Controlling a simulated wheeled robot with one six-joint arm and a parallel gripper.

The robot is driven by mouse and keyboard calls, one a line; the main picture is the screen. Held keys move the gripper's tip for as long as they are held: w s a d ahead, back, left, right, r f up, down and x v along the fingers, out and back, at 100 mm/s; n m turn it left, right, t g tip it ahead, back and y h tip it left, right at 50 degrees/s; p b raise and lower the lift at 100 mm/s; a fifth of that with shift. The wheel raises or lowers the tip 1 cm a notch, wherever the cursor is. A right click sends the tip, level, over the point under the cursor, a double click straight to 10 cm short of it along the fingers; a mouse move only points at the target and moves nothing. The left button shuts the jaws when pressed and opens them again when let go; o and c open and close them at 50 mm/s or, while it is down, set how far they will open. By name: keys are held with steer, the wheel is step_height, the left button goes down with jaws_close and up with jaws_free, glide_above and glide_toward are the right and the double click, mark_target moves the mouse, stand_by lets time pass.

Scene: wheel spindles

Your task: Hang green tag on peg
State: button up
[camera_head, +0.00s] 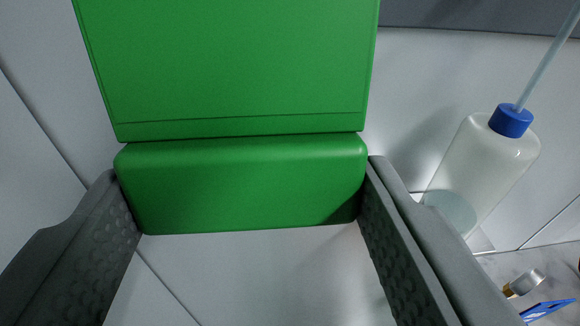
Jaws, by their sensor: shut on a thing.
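The green tag (235,70) fills the upper middle of the camera_head view as a large flat green panel with a thicker, rounded green block at its lower edge. My gripper (242,188) is shut on this lower block, with one dark grey textured finger against its left end and one against its right end. The tag's top runs out of the frame. No peg can be made out in this view; the tag hides much of what lies behind it.
A translucent bottle with a blue cap (485,160) and a thin tube stands right of my right finger. A small metal piece (524,283) and a blue object (547,310) lie at the lower right. White panels with seams (45,70) lie behind.

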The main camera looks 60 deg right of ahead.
steer(key=shift+x, duration=4.75)
steer(key=shift+f, duration=0.2)
steer(key=o, duration=1.2)
steer(key=shift+a, duration=0.15)
steer(key=v, duration=1.7)
steer(key=shift+s+r, duration=0.1)
steer(key=shift+s, duration=0.1)
